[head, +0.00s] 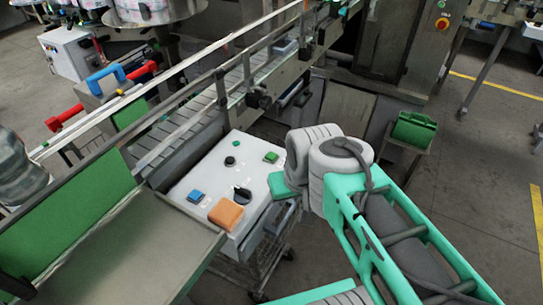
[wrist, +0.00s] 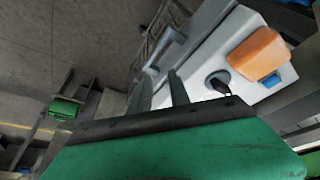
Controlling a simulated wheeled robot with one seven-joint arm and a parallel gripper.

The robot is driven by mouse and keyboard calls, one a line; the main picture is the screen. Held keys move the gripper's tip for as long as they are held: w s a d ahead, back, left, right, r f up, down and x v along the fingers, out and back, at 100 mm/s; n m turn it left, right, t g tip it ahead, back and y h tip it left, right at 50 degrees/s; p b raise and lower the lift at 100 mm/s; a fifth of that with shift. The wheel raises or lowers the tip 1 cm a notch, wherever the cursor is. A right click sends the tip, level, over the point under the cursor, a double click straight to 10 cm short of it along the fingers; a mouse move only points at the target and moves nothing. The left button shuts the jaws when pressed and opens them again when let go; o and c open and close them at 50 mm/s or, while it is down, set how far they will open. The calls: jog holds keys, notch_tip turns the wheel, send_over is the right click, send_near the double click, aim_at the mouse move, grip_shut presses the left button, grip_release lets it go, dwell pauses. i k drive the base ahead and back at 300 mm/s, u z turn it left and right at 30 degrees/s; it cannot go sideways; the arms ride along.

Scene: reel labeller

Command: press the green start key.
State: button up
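The green key (head: 271,157) is a small square on the far right part of a white control panel (head: 207,174). In the head view it is uncovered, just left of my grey wrist. I cannot make it out in the wrist view. My gripper's green body (head: 284,187) is at the panel's right edge in the head view; its fingers are hidden there. In the wrist view my gripper (wrist: 158,76) shows two grey fingers with a gap between them and nothing held. The panel (wrist: 208,38) lies beyond them; I cannot tell whether they touch it.
The panel also carries a blue key (head: 195,196), a black knob (head: 242,193), a small black button (head: 229,160) and a small green button (head: 236,143). An orange block (head: 225,214) lies at its front edge. A conveyor (head: 190,118) runs behind.

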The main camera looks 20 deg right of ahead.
aim_at(270, 156)
jog(key=k, duration=0.5)
jog(key=u, duration=3.7)
jog(key=k, duration=1)
jog(key=z, duration=0.7)
